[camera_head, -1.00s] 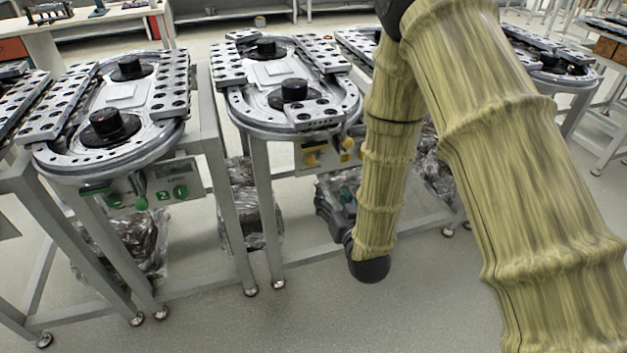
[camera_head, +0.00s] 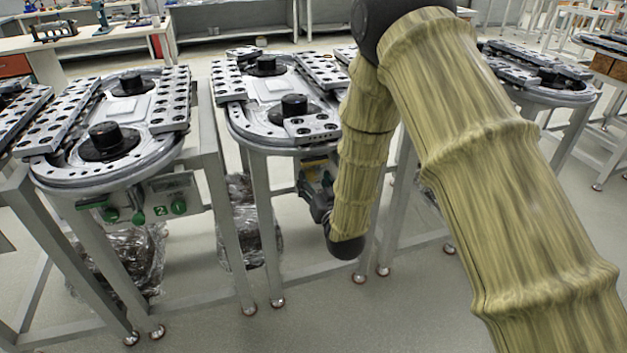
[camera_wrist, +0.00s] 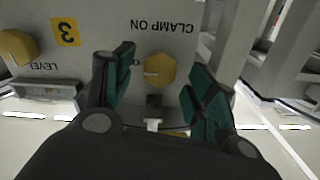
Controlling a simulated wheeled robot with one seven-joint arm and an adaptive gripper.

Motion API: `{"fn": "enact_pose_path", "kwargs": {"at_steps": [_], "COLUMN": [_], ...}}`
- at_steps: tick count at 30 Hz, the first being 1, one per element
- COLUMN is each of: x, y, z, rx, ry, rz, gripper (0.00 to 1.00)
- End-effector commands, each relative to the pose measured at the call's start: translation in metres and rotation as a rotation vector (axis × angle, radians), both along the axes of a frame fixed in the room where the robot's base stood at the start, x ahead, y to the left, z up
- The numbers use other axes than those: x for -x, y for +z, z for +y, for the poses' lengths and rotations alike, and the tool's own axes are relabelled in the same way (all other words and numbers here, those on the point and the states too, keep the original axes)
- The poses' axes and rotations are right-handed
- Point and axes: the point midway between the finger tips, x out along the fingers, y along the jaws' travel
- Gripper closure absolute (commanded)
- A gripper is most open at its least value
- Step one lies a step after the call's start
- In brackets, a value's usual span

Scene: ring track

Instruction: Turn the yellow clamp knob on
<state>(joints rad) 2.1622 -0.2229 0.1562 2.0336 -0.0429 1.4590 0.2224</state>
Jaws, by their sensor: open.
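The yellow clamp knob (camera_wrist: 160,70) is on a pale panel (camera_wrist: 100,22), under upside-down "CLAMP ON" lettering in the wrist view. A pale mark shows on the knob's left part. My gripper (camera_wrist: 158,88) is open, with one green-padded finger on each side of the knob. I cannot tell whether the pads touch it. In the head view my gripper (camera_head: 318,195) is at the front of the middle ring track (camera_head: 255,130), below its rim. My arm hides the clamp knob there.
A similar track with green knobs (camera_head: 138,215) stands to the left. Table legs (camera_head: 262,230) stand close by; the floor in front is clear.

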Motion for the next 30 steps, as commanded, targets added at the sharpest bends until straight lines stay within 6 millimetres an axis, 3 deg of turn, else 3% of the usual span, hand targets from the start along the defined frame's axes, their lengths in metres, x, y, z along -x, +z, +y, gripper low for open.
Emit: {"fn": "enact_pose_path", "kwargs": {"at_steps": [6,14,22,30], "x": [-0.0113,-0.0121,-0.0120,-0.0122], "y": [-0.0003,-0.0002,-0.0001,0.0001], "z": [0.0038,0.0040,0.0039,0.0033], "rx": [0.000,0.001,0.001,-0.013], "ry": [0.000,0.000,0.000,-0.001], "rz": [0.001,0.001,0.001,0.005], "gripper": [0.44,0.44,0.89,0.89]}}
